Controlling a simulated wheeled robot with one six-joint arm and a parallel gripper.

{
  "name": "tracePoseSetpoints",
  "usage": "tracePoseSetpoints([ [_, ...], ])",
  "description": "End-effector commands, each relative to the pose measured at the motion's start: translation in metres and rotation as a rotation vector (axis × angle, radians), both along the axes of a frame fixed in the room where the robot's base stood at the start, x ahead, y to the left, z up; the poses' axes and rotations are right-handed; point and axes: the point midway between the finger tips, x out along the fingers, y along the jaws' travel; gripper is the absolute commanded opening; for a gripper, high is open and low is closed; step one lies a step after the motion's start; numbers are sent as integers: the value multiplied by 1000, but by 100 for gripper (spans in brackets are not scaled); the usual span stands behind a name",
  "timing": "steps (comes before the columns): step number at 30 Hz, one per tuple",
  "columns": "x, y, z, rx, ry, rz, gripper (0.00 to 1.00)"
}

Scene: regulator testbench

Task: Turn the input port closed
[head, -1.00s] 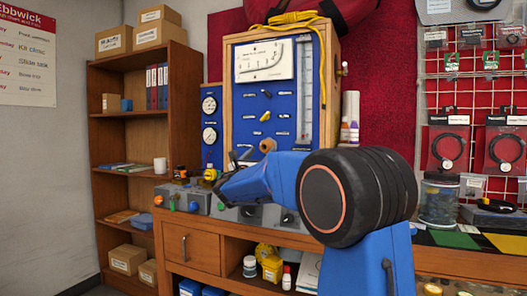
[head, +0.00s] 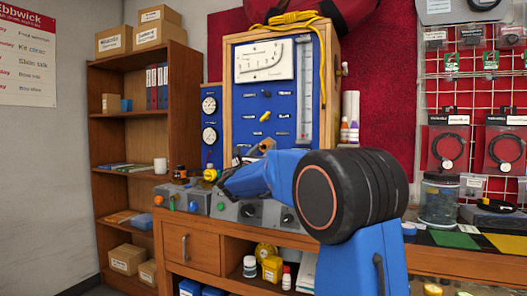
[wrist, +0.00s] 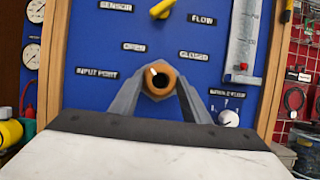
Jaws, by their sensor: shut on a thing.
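The input port is an orange-brown round knob (wrist: 158,80) with a dark centre on the blue panel (wrist: 95,95). In the wrist view it sits between the "OPEN" label, up and left, and the "CLOSED" label, up and right. A small pale mark shows at its upper left, towards "OPEN". My gripper (wrist: 157,88) has its two grey fingers pressed on the knob's left and right sides. In the head view the knob (head: 267,145) is partly hidden by my gripper (head: 258,151).
A yellow knob (wrist: 162,9) sits above the port, and a white dial (wrist: 228,118) sits at the lower right. A grey control box (head: 250,212) stands on the bench below the panel. Yellow fittings (wrist: 10,133) are at the left.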

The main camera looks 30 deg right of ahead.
Motion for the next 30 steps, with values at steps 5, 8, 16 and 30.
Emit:
tracePoseSetpoints([
  [5, 1, 0, -1, 28, -34, 1, 20],
  [8, 1, 1, 0, 58, -74, 0, 20],
  [16, 3, 2, 0, 192, -244, 0, 20],
  [30, 5, 4, 1, 468, -598, -1, 20],
])
